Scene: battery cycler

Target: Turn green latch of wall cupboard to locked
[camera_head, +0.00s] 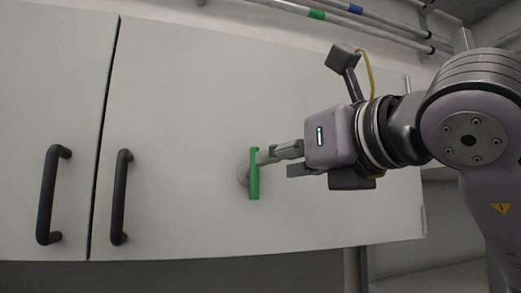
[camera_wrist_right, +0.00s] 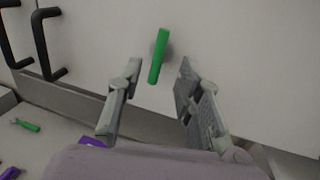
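The green latch (camera_head: 254,174) stands upright on a round grey base on the right door of the white wall cupboard (camera_head: 200,85). My right gripper (camera_head: 278,163) comes in from the right, with its fingertips close to the latch. In the right wrist view the green latch (camera_wrist_right: 158,57) appears between and slightly beyond the two spread fingers of the right gripper (camera_wrist_right: 160,70), which hold nothing. I cannot tell whether a finger touches the latch. My left gripper is out of view.
Two black door handles, left (camera_head: 51,195) and right (camera_head: 120,197), flank the door gap left of the latch. Pipes (camera_head: 340,17) run above the cupboard. Below, in the right wrist view, a surface (camera_wrist_right: 50,145) carries small green and purple items.

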